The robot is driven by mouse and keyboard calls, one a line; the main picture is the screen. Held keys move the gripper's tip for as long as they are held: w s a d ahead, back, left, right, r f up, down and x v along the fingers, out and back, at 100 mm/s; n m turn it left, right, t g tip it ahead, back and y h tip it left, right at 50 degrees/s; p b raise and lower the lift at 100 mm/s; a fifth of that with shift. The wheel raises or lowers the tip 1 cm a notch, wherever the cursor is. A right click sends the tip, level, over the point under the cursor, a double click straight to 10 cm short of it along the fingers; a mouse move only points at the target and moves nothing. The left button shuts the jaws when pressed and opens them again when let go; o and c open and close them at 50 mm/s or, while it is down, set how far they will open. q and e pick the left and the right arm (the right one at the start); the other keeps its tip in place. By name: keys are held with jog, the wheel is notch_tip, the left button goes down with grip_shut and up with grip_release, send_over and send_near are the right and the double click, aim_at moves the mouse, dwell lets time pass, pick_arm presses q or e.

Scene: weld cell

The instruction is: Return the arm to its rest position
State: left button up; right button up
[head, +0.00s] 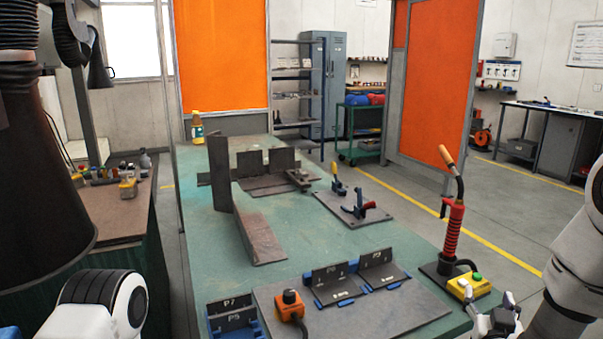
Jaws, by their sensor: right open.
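My right arm comes in at the right edge. Its gripper (494,308) is low in the picture at the table's front right corner, with its fingers apart and nothing seen between them. It is just in front of the yellow button box (468,286) with a green button; whether they touch I cannot tell. Part of my left arm shows at the lower left, but its gripper is out of the picture.
Open floor (500,235) lies to the right.

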jog(key=s+a+f+n+g+y+p, duration=0.2)
jog(key=s+a+f+g+p, duration=0.15)
jog(key=f, duration=0.45)
jog(key=s+a+f+n+g+y+p, duration=0.1)
jog(key=s+a+f+g+y+p, duration=0.15)
jog(key=s+f+p, duration=0.4)
pick_arm(q)
notch_tip(320, 180, up, 10)
jog(key=shift+w, duration=0.35)
pick_arm(e)
jog(key=s+a+f+g+y, duration=0.1)
jog(key=s+a+f+g, duration=0.1)
jog(key=s+f+g, duration=0.3)
jog(key=s+a+f+g+y, duration=0.1)
jog(key=s+f+g, duration=0.4)
jog(key=s, duration=0.9)
jog(key=shift+a+f+n, duration=0.3)
jog(key=shift+a+f, duration=0.1)
jog(key=shift+a, duration=0.5)
